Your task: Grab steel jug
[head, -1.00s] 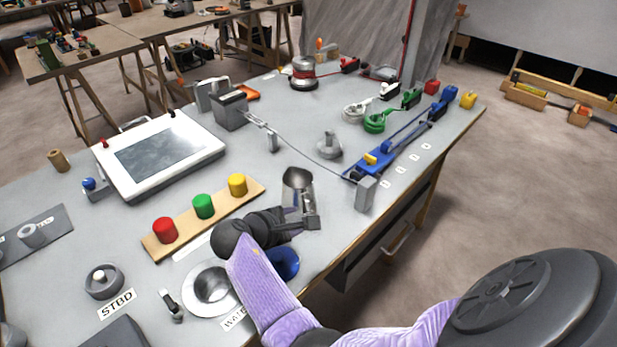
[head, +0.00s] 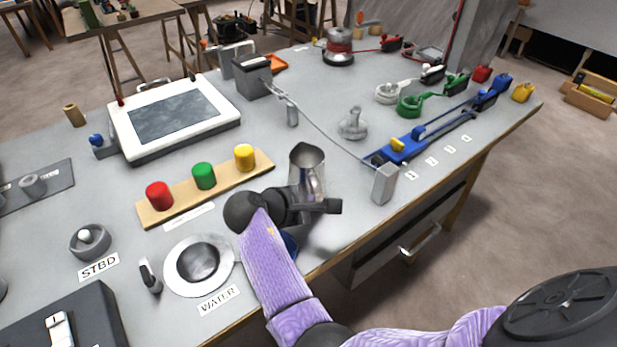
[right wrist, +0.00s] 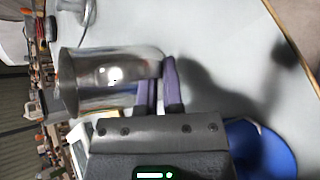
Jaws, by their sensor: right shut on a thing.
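The steel jug (head: 306,164) is a shiny, open-topped metal vessel standing out near the middle of the bench, right of the coloured buttons. It looks upright in the head view. My right gripper (head: 318,203) is at its near side, low down, and covers its lower part. In the right wrist view the jug (right wrist: 108,78) fills the left side, and the fingers of my right gripper (right wrist: 160,86) are shut against its side; the exact part gripped is hard to make out. I cannot tell whether its base touches the bench. My left gripper is out of view.
A board with red, green and yellow buttons (head: 204,176) lies left of the jug. A grey block (head: 385,184) on a line stands to its right. A ringed round basin (head: 198,265) labelled WATER and a blue round thing (right wrist: 262,150) are near my arm. The bench's front edge is close.

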